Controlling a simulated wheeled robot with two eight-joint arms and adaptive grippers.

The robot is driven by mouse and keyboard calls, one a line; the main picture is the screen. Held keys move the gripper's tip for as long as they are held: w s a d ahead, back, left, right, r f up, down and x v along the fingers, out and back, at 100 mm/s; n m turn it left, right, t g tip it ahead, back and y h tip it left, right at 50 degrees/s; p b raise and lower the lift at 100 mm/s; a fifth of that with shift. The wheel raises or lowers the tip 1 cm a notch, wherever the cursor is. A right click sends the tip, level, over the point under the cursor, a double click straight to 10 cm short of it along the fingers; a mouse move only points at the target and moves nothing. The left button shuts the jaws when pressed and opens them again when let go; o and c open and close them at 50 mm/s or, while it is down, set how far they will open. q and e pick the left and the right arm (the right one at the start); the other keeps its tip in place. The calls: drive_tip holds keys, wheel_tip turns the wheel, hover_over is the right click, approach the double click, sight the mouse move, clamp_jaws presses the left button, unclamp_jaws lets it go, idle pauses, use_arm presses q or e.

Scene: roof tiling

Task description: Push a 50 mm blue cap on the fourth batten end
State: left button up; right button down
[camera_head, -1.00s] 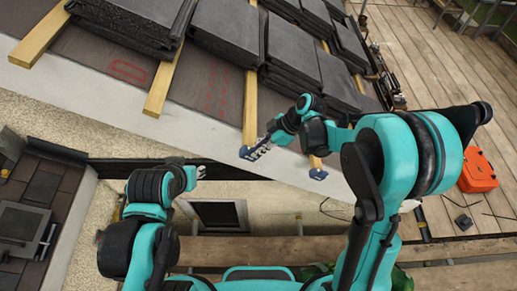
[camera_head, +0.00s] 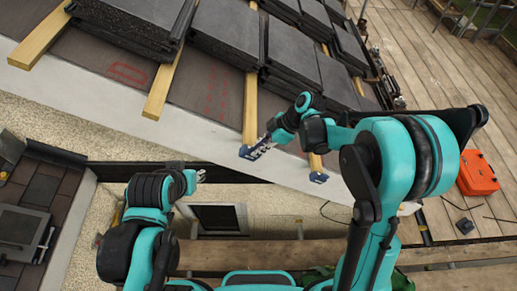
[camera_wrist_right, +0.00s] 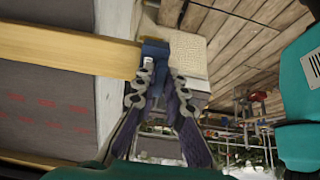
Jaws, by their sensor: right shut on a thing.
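My right gripper (camera_head: 259,150) is at the lower end of a wooden batten (camera_head: 250,112). In the right wrist view its two fingers (camera_wrist_right: 153,88) are shut on a blue cap (camera_wrist_right: 153,50). The cap is at the end of the batten (camera_wrist_right: 70,48), and in this view the two look in contact. How far the cap covers the end is hard to tell. Another blue cap (camera_head: 318,177) sits on the end of the batten to the right. The two battens to the left show bare ends. My left gripper (camera_head: 200,176) is below the eave, away from the battens; its fingers are too small to read.
Stacks of dark tiles (camera_head: 215,35) lie on the battens above. A pale eave strip (camera_head: 100,100) runs below the batten ends. An orange case (camera_head: 478,174) stands on the wooden deck (camera_head: 430,60) at right. A dark opening with a frame (camera_head: 218,217) is below.

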drive_tip(key=shift+w, duration=0.4)
idle(0.6)
drive_tip(key=c, duration=1.5)
unclamp_jaws()
drive_tip(key=p+v, duration=0.2)
drive_tip(key=v, duration=0.4)
drive_tip(key=shift+f, duration=0.1)
drive_tip(key=s+d+f+m+t+h+b, duration=0.2)
drive_tip(key=s+d+f+m+b, duration=0.2)
drive_tip(key=f+b, duration=0.5)
drive_tip(key=s+d+f+m+t+h+b, duration=0.2)
drive_tip(key=s+d+f+m+b, duration=0.3)
drive_tip(key=b, duration=0.9)
drive_tip(key=s+d+f+m+t+h+b, duration=0.3)
drive_tip(key=s+d+f+m+b, duration=0.2)
drive_tip(key=f+b, duration=0.7)
wheel_tip(320, 180, down, 2)
drive_tip(key=s+m, duration=0.2)
drive_tip(key=m, duration=0.2)
drive_tip(key=shift+s+b, duration=0.25)
drive_tip(key=shift+b, duration=0.05)
